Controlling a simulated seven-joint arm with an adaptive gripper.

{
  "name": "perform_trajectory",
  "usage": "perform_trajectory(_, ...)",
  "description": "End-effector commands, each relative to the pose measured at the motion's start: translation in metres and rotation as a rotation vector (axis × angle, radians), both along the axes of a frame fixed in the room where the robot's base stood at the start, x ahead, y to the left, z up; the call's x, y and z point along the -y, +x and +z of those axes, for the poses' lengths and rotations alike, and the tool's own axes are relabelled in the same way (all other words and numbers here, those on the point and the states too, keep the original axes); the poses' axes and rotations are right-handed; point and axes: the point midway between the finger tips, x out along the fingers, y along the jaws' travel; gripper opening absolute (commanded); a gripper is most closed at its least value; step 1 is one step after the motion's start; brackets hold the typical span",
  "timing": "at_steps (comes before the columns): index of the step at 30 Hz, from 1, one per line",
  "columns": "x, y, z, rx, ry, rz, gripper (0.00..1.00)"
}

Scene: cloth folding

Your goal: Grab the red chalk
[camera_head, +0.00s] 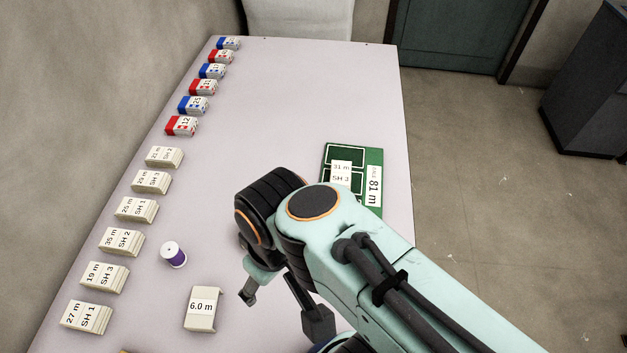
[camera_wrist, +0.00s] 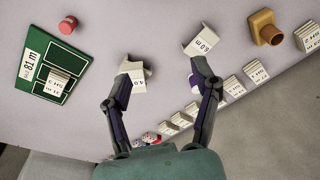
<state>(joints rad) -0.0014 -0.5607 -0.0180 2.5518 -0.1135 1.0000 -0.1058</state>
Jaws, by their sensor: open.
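A short red cylinder, which looks like the red chalk (camera_wrist: 68,25), stands on the table beyond a corner of the green board (camera_wrist: 61,86) in the wrist view. In the head view I do not see it; my arm covers that part of the table. The green board shows there too (camera_head: 341,150), partly behind my arm. My gripper (camera_wrist: 160,74) is open with nothing held between its fingers. The red cylinder is off to the upper left of the fingers in the wrist view. In the head view my gripper (camera_head: 281,300) is over the near part of the table.
A white block (camera_wrist: 135,74) is close to the left finger in the wrist view, and a 6.0 m block (camera_wrist: 201,42) is beyond the right finger. An orange-brown object (camera_wrist: 265,28) stands farther right. A purple spool (camera_head: 173,255) and a row of labelled blocks (camera_head: 122,242) line the left.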

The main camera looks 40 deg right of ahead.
Motion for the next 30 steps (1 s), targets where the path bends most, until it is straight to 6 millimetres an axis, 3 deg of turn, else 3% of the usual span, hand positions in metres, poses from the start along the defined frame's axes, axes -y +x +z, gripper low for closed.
perform_trajectory(2, 0.002, 0.029, 0.003, 0.106, -0.021, 0.038, 0.62)
perform_trajectory(6, 0.034, 0.081, -0.013, 0.181, -0.090, -0.001, 0.62)
perform_trajectory(11, 0.097, 0.109, -0.056, 0.150, -0.152, -0.123, 0.62)
perform_trajectory(14, 0.140, 0.104, -0.096, 0.074, -0.157, -0.239, 0.62)
perform_trajectory(18, 0.176, 0.067, -0.148, -0.077, -0.093, -0.409, 0.62)
perform_trajectory(23, 0.189, 0.036, -0.175, -0.164, -0.031, -0.523, 0.62)
perform_trajectory(30, 0.192, 0.031, -0.199, -0.169, -0.027, -0.545, 0.62)
